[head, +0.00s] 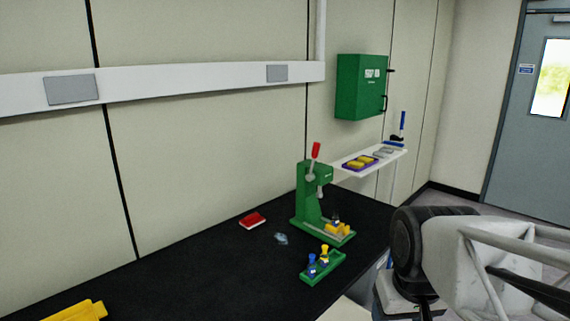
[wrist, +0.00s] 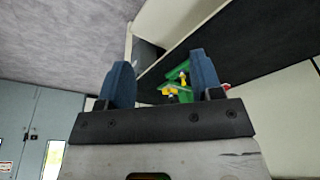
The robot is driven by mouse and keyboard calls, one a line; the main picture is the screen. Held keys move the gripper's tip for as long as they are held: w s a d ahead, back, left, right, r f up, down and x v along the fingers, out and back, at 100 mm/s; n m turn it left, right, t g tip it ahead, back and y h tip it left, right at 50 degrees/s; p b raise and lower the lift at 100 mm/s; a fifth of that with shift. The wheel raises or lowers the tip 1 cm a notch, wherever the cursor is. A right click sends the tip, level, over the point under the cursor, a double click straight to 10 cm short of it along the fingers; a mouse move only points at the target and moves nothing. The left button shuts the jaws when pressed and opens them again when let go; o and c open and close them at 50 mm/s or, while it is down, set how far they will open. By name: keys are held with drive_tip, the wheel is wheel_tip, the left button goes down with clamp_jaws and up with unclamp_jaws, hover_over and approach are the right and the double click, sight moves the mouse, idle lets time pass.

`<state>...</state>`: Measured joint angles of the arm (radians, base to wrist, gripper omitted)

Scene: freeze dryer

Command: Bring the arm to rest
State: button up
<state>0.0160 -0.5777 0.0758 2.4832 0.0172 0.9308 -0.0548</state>
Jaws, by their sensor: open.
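In the wrist view my gripper (wrist: 162,84) is open, its two blue fingers apart with nothing held between them. Beyond the fingers, part of the green bench device and some yellow pieces show small and far off. In the head view my arm (head: 450,255) shows at the lower right, beside the right end of the black bench. My gripper cannot be made out in the head view.
The black bench (head: 190,270) holds a green press (head: 308,200) with a red handle, a green holder (head: 335,262), a red block (head: 252,220) and a yellow item (head: 80,312). A white shelf (head: 345,172) and a green wall cabinet (head: 358,88) stand behind. A door (head: 515,130) is at right.

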drive_tip(key=s, duration=0.1)
drive_tip(key=s+f, duration=0.1)
drive_tip(key=s, duration=0.1)
drive_tip(key=shift+s+m, duration=0.15)
drive_tip(key=shift+m, duration=0.15)
